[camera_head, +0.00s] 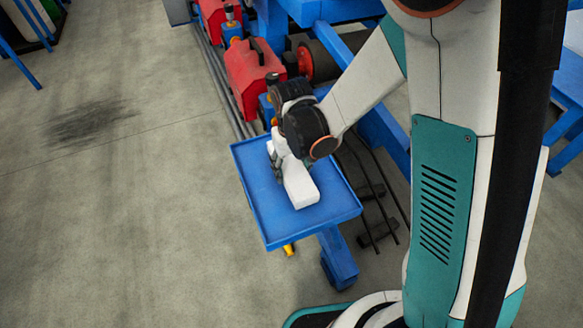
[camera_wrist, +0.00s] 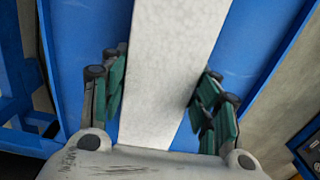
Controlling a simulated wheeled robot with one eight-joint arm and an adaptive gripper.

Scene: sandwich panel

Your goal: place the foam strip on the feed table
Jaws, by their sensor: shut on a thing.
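The foam strip (camera_head: 301,190) is a long white block over the blue feed table (camera_head: 252,208), which is tray-shaped with a raised rim. My gripper (camera_head: 281,162) is above the table and shut on the strip. In the wrist view the strip (camera_wrist: 165,65) runs lengthwise between the green-padded fingers of my gripper (camera_wrist: 160,94), with the blue table surface (camera_wrist: 85,25) on both sides. Its near end is hidden by my gripper's body. I cannot tell whether the strip touches the table.
Red machine units (camera_head: 250,75) and a dark roller (camera_head: 318,60) on blue framing stand behind the table. Dark rods (camera_head: 375,190) lie at its right. The grey floor (camera_head: 110,220) to the left is clear.

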